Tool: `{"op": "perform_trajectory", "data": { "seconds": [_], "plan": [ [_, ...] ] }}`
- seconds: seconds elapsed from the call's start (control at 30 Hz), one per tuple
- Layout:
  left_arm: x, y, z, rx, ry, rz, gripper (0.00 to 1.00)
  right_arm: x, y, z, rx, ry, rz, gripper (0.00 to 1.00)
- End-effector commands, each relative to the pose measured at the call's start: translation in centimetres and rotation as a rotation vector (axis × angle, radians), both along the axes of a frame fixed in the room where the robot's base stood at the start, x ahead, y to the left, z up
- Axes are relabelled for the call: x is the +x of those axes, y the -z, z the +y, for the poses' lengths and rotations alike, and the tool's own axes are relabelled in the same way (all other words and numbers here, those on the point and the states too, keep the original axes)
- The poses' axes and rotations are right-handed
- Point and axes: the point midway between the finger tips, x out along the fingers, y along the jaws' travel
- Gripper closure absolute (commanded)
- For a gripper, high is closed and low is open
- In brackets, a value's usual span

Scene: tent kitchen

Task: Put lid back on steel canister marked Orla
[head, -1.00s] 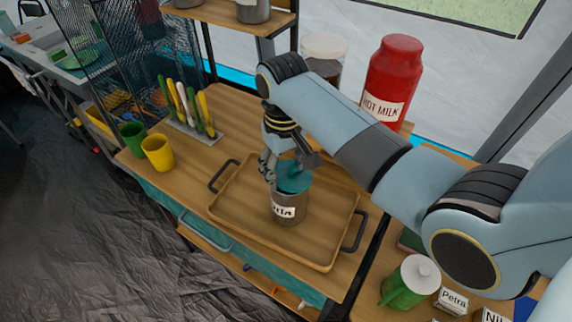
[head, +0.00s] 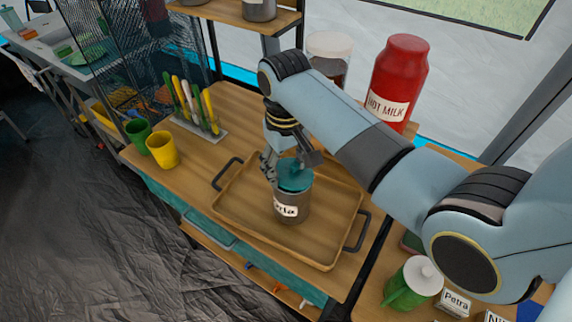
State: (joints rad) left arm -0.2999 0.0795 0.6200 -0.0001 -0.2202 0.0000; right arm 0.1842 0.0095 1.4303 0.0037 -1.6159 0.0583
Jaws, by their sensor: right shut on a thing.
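A steel canister (head: 293,208) with a white label, partly readable as "Orla", stands upright on a wooden tray (head: 240,222). A teal lid (head: 295,178) sits at the canister's mouth. Whether it is fully seated I cannot tell. My right gripper (head: 285,172) comes down from above and is shut on the lid, its fingers partly hiding the lid's top and far side. My left gripper is not in view.
A green cup (head: 138,132) and a yellow cup (head: 162,151) stand left of the tray by a cutlery holder (head: 200,132). A red hot milk flask (head: 398,75) and a clear jar (head: 328,50) stand behind. A green pot (head: 408,287) is at lower right.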

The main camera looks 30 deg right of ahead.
Motion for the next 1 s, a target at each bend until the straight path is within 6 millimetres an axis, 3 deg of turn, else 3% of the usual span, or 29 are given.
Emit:
{"op": "perform_trajectory", "data": {
  "seconds": [0.13,0.17,0.37,0.57,0.7,1.0],
  "plan": [
    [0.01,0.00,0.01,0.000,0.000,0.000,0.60,0.00,0.00,0.01,0.000,0.000,0.000,0.98],
    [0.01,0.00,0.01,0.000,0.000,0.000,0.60,0.00,0.00,0.01,0.000,0.000,0.000,0.43],
    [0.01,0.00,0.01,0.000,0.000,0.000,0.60,-0.01,0.00,0.01,0.000,0.000,0.000,0.17],
    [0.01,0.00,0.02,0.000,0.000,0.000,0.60,-0.01,0.00,0.01,0.000,0.000,0.000,0.17],
    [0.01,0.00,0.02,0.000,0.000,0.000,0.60,-0.02,0.01,0.01,0.000,0.000,0.000,0.00],
    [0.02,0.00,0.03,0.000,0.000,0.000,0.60,0.01,-0.13,0.00,0.000,0.000,-0.001,0.00]
  ]
}}
